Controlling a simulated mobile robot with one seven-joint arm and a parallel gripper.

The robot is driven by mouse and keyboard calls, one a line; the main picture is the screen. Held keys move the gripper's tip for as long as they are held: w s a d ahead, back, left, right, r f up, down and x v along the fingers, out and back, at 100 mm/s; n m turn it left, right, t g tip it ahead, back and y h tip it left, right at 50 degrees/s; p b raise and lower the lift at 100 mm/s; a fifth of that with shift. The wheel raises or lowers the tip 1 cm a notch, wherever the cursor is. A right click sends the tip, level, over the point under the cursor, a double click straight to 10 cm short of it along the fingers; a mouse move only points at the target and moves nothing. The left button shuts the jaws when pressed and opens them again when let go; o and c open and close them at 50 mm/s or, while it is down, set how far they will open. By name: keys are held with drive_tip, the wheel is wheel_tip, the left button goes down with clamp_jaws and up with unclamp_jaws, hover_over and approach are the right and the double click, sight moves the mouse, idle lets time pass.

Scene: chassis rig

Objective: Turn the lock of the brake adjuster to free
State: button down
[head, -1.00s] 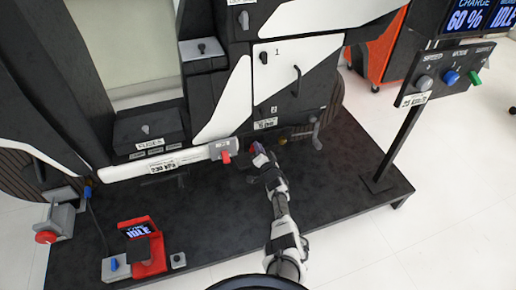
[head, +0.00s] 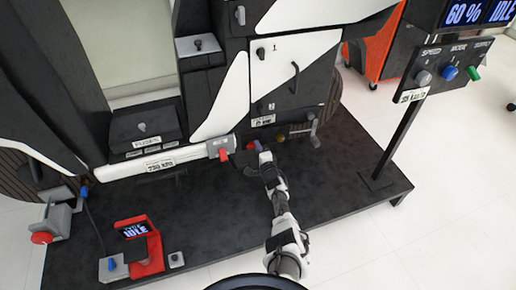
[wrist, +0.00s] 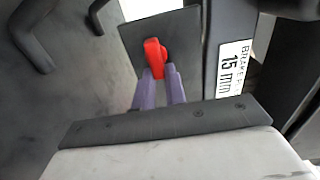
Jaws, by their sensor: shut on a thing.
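A red lever (wrist: 154,58), which I take to be the brake adjuster's lock, stands on a dark plate (wrist: 185,40) in the wrist view. My gripper (wrist: 159,76) has its two purple fingers closed on the lower part of this lever, one on each side. In the head view my gripper (head: 254,147) is low at the machine's front, and the lever is mostly hidden there. The lock's marked positions cannot be read.
A white tube with a grey end and a red handle (head: 223,154) lies just left of my gripper. A pedal-like bracket (head: 314,130) stands to the right. The black platform (head: 335,185) is clear around my arm. A control post (head: 398,140) stands farther right.

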drive_tip(key=shift+s+a+f, duration=0.15)
drive_tip(key=shift+a+f, duration=0.05)
drive_tip(key=shift+a, duration=0.05)
drive_tip(key=c, duration=1.5)
unclamp_jaws()
drive_tip(key=shift+o, duration=0.3)
drive_tip(key=shift+r, duration=0.1)
drive_tip(key=shift+d, duration=0.15)
drive_tip(key=p+v, duration=0.8)
drive_tip(key=v, duration=0.5)
drive_tip(key=shift+s+p, duration=0.35)
drive_tip(key=shift+p, duration=0.05)
